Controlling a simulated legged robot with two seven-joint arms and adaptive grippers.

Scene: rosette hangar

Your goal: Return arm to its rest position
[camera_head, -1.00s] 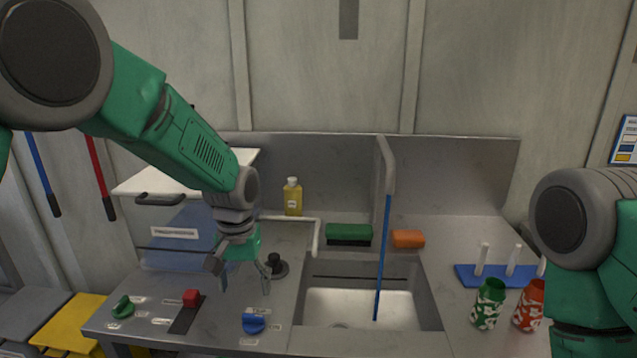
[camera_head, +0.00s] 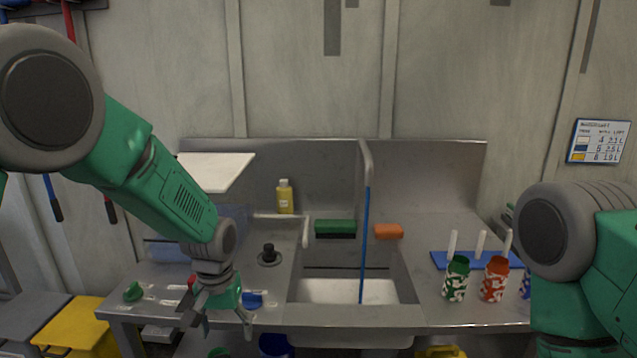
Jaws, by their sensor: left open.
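My left arm comes in from the left and reaches down to the front left part of the steel counter. My left gripper (camera_head: 226,328) is open and empty, with its fingers pointing down at the counter's front edge. It partly hides the red control (camera_head: 190,283) and is close to the blue knob (camera_head: 253,299). I cannot tell whether it touches anything. My right arm shows at the right edge, but its gripper is out of view.
The steel sink (camera_head: 350,291) has a blue rod (camera_head: 365,245) standing in it. Green (camera_head: 457,279) and red (camera_head: 494,280) patterned cups stand at right by the blue peg rack (camera_head: 440,260). A yellow bottle (camera_head: 285,197), green brush (camera_head: 335,228) and orange sponge (camera_head: 389,231) sit behind. A yellow stand (camera_head: 80,325) is at left.

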